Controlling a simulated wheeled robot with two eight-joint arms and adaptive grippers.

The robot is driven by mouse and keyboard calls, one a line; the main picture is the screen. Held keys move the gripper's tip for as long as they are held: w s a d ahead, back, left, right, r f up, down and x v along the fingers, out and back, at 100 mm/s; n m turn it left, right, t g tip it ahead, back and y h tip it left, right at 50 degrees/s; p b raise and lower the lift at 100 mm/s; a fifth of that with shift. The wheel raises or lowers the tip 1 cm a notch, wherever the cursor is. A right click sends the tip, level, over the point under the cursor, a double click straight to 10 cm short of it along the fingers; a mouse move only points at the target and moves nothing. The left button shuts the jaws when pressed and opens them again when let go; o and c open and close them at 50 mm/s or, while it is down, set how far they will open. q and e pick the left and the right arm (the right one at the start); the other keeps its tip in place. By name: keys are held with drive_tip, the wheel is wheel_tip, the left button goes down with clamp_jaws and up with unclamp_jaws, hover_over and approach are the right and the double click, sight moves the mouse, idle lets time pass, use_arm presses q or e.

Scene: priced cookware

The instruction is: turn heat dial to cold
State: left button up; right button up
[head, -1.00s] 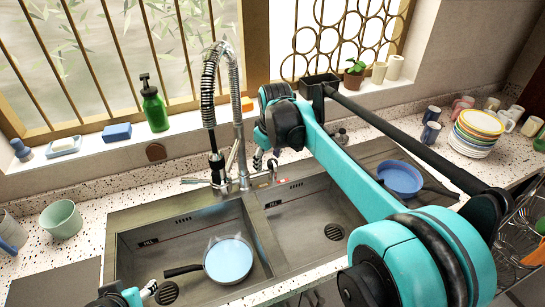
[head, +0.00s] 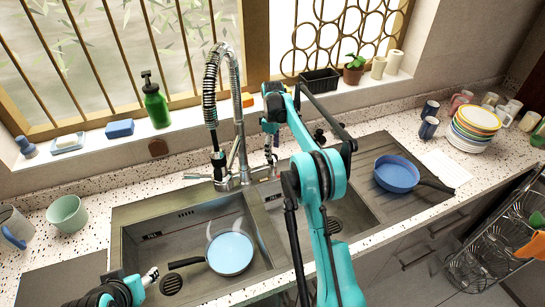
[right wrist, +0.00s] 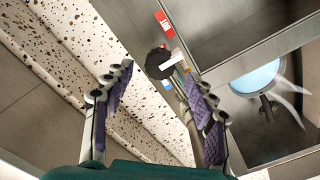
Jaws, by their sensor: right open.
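The heat dial, a round black knob (right wrist: 158,62) with a pale pointer, shows in the right wrist view between a red mark (right wrist: 163,22) and a small blue mark (right wrist: 167,85). It belongs to the chrome faucet (head: 242,150) behind the sinks; in the head view the dial is too small to make out. My right gripper (head: 272,160) is just right of the faucet. In the right wrist view this gripper (right wrist: 155,110) is open and empty, the knob lying beyond its fingers, apart from them. My left gripper (head: 150,277) is at the left sink's edge, its jaws unclear.
A pan (head: 230,252) lies in the left sink (head: 135,237). A blue pan (head: 397,174) is on the drainboard at right. A green soap bottle (head: 156,106) and blue sponge (head: 119,128) stand on the sill. Stacked plates (head: 475,128) and mugs are at far right.

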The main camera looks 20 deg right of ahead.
sight(273, 160)
wheel_tip(273, 160, down, 4)
drive_tip(key=shift+f+b, duration=0.1)
drive_tip(key=shift+b, duration=0.2)
drive_tip(key=c, duration=1.2)
drive_tip(key=shift+o, duration=0.2)
